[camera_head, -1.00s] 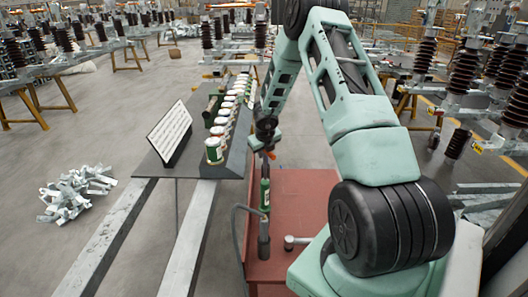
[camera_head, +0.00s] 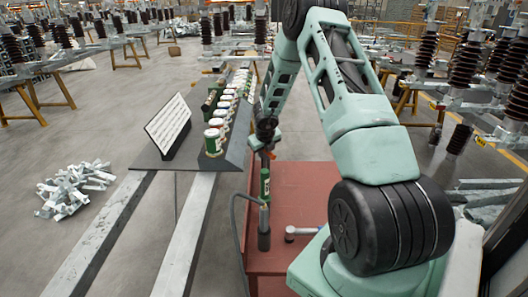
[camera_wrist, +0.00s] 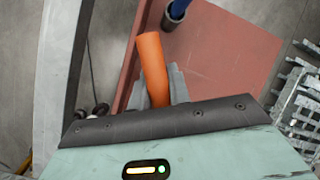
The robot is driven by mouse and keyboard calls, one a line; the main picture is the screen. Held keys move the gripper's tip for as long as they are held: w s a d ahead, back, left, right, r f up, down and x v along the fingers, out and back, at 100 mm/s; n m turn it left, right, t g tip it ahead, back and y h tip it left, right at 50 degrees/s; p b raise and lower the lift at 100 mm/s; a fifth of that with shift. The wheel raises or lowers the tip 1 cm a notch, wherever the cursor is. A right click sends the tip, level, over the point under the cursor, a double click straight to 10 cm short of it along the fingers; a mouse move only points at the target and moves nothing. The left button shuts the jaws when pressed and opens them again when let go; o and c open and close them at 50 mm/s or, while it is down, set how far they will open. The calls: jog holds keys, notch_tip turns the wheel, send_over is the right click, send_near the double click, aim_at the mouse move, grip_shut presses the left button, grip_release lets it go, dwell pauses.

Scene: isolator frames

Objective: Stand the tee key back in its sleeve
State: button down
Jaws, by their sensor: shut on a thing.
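My gripper (camera_head: 266,146) is shut on an orange grip, which I take to be the tee key. The orange piece (camera_wrist: 152,68) stands out between the grey fingers in the wrist view, and its lower end is hidden by the gripper body. In the head view the gripper hangs over the far left edge of the red table. A green cylinder (camera_head: 265,183) shows just below it in the picture; I cannot tell whether they touch. In the wrist view a blue rod goes into a dark round cup (camera_wrist: 174,16) on the table. I cannot tell which thing is the sleeve.
The red table (camera_head: 306,190) is mostly bare. A dark upright cylinder (camera_head: 264,236) with a hose and a small tool (camera_head: 291,234) are near its front. At left a grey shelf holds white-lidded cans (camera_head: 213,140) and a sign (camera_head: 168,126). Metal scrap (camera_head: 75,188) lies on the floor.

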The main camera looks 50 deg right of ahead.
notch_tip(320, 180, down, 4)
jog(key=b, duration=0.3)
jog(key=shift+r, duration=0.15)
dwell(0.4)
jog(key=c, duration=1.2)
grip_release()
jog(key=shift+c, duration=0.2)
jog(key=p+v, duration=0.4)
jog(key=v, duration=1.3)
jog(key=shift+r, duration=0.25)
